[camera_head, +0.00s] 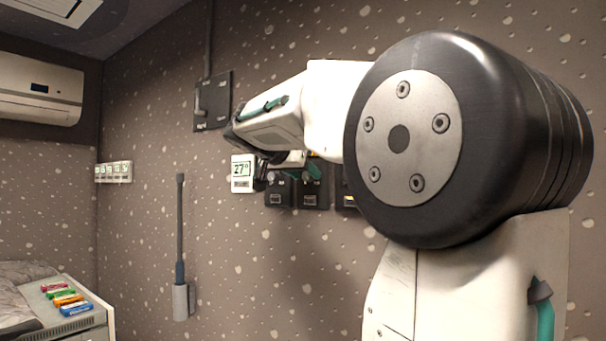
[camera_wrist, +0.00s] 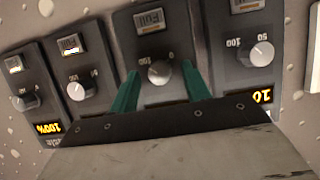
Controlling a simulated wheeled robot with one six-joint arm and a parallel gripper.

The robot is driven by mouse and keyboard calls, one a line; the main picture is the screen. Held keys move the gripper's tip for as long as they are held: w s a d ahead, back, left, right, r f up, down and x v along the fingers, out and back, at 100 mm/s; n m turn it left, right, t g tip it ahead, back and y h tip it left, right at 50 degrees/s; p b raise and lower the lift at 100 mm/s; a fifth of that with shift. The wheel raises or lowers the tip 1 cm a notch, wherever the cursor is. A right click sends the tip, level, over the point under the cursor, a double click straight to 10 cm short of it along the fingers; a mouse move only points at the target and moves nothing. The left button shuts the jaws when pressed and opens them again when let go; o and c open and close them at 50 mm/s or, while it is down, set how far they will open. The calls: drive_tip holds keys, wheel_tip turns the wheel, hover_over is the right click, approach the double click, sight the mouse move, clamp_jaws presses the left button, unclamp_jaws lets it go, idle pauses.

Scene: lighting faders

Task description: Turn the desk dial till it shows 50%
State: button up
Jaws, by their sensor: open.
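The wrist view is upside down and shows a row of dark dial panels on the wall. My gripper (camera_wrist: 160,68) is open, its two green fingers on either side of a silver knob (camera_wrist: 160,73) on one panel. I cannot tell whether they touch it. That panel's name and readout are hidden behind my gripper, so I cannot tell whether it is the desk dial. In the head view, my gripper is partly hidden in front of the dial panels (camera_head: 278,197).
In the wrist view, a neighbouring knob (camera_wrist: 262,54) has a readout (camera_wrist: 263,96) starting with 10. Two more knobs stand at left, and a far-left readout (camera_wrist: 47,128) shows 100%. In the head view, a thermostat (camera_head: 242,173) reads 27° beside the panels.

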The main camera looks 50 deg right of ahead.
drive_tip(key=shift+d, duration=0.1)
drive_tip(key=c, duration=1)
